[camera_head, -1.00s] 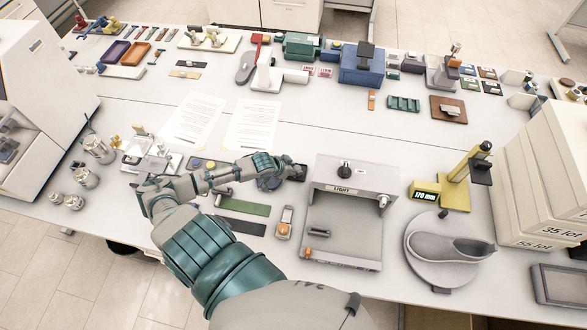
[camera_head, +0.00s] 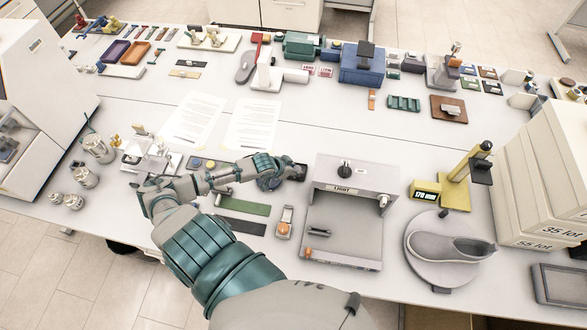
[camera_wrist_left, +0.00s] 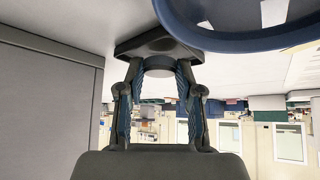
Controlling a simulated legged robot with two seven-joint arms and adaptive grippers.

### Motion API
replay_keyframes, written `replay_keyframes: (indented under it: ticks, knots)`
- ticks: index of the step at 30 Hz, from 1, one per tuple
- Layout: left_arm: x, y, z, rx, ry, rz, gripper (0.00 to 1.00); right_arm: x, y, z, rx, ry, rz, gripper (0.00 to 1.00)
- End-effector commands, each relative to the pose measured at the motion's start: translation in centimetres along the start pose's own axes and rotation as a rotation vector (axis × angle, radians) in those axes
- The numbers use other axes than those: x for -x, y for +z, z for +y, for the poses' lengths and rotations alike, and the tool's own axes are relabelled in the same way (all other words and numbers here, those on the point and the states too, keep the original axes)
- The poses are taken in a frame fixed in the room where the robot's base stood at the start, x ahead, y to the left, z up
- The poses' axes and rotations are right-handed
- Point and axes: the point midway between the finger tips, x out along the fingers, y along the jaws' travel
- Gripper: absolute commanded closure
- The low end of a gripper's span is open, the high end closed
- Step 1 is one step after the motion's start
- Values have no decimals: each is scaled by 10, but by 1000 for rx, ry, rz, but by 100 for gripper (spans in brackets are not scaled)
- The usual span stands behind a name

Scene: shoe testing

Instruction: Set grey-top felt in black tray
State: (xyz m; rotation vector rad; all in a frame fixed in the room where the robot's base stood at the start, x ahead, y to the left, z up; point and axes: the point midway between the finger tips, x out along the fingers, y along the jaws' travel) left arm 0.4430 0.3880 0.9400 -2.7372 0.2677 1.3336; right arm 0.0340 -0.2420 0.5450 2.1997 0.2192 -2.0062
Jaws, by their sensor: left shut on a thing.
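My left gripper (camera_head: 283,170) is low over the table, just left of the light box. In the left wrist view its two fingers (camera_wrist_left: 160,105) are closed around a short grey round piece, which I take to be the grey-top felt (camera_wrist_left: 158,69). The felt is right at a flat dark square piece on the table, apparently the black tray (camera_wrist_left: 158,45). The tray also shows partly in the head view (camera_head: 301,172), beyond the fingertips. I cannot tell whether the felt touches the tray floor. My right gripper is not in view.
The grey light box (camera_head: 340,240) stands close on the right. A blue round rim (camera_wrist_left: 245,38) is close beside the tray. A green strip (camera_head: 244,205) and a small orange-ended device (camera_head: 284,228) lie nearer.

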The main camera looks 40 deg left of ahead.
Motion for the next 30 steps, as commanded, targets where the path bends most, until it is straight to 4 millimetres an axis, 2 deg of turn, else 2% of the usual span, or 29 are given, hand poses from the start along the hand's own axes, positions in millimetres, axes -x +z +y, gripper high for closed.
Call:
replay_keyframes:
  ticks: [9, 10, 12, 13, 26, 30]
  knots:
    - [-7, 5, 0, 0, 0, -1, 85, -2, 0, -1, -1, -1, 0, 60]
    - [-6, 5, 0, 0, 0, 0, 57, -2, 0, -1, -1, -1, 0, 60]
    - [-6, 5, 0, 0, 0, 0, 40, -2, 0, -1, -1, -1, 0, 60]
    - [-6, 5, 0, 0, 0, -1, 35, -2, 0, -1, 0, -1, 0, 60]
    - [-5, 7, -1, 0, -1, -5, 35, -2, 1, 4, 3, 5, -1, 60]
    - [8, 8, -2, -3, -1, -6, 35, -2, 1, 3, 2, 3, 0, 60]
